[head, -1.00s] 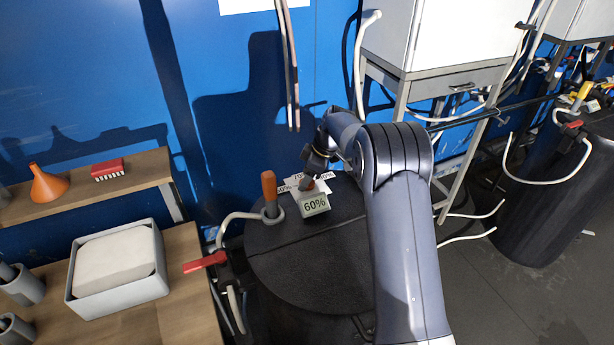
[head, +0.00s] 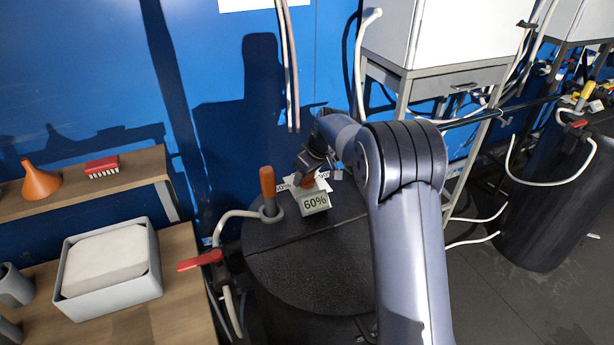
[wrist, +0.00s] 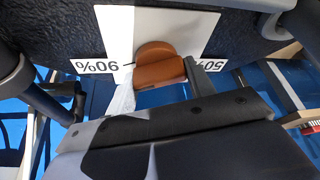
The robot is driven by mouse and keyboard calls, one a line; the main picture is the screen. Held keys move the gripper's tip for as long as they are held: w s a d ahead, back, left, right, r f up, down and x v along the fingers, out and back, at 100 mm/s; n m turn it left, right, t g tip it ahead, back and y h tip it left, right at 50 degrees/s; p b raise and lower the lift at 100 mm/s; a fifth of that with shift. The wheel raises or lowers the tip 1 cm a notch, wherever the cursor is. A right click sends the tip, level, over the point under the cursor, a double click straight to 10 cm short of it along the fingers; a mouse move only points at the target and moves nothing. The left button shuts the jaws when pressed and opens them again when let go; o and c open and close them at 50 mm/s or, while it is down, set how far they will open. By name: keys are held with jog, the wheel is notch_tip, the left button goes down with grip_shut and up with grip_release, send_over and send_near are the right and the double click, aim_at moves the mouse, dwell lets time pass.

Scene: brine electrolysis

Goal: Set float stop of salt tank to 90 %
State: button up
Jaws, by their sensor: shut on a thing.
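The black salt tank (head: 310,265) stands in the middle of the head view. On its lid is a small display (head: 314,202) reading 60%. Behind it is a white dial plate (head: 324,183), with printed percent labels partly hidden by my gripper. The wrist view shows this plate (wrist: 190,22) upside down, with 90% at left and part of 50% at right. An orange-brown knob (wrist: 159,66) sits at the plate's middle; its top also shows in the head view (head: 309,182). My gripper (head: 311,171) is shut on the knob; its fingertips are partly hidden.
An orange upright handle (head: 268,185) stands on the lid left of the display. A red-handled valve (head: 200,260) and hose are beside the tank. A wooden bench with a grey box (head: 153,262) is at left. A white cabinet (head: 440,35) stands behind.

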jog(key=shift+m, duration=0.3)
jog(key=o, duration=1)
jog(key=b+v, duration=0.1)
jog(key=v, duration=0.9)
jog(key=shift+s+r, duration=0.2)
jog(key=shift+r, duration=0.2)
